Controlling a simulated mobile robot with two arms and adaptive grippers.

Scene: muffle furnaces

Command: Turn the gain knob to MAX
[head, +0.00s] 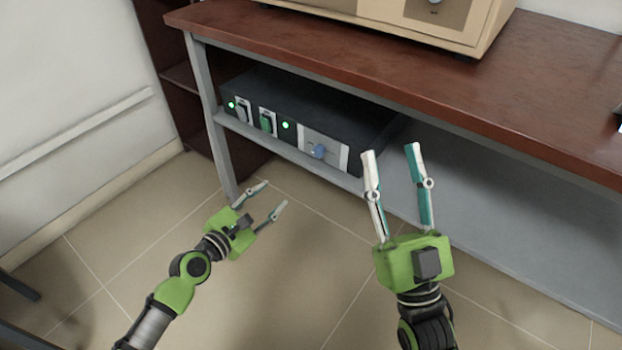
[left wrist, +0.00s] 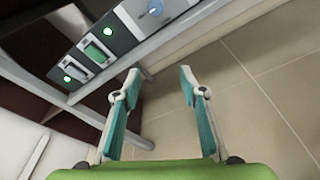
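The gain knob is a small blue knob (head: 319,151) on a light panel at the right part of a dark box's front (head: 275,120). The knob also shows at the top of the left wrist view (left wrist: 155,7). The markings around it are too small to read. My left gripper (head: 272,194) is open and empty, below and to the left of the knob, apart from the box. In the left wrist view its fingers (left wrist: 160,82) are spread with floor between them. My right gripper (head: 390,152) is open and empty, to the right of the knob.
The box stands on a grey lower shelf (head: 480,195) under a brown tabletop (head: 450,75). Its front has green lights and two switches (head: 266,121). A grey table leg (head: 205,100) stands at the left. A beige furnace (head: 400,22) sits on top. The tiled floor in front is clear.

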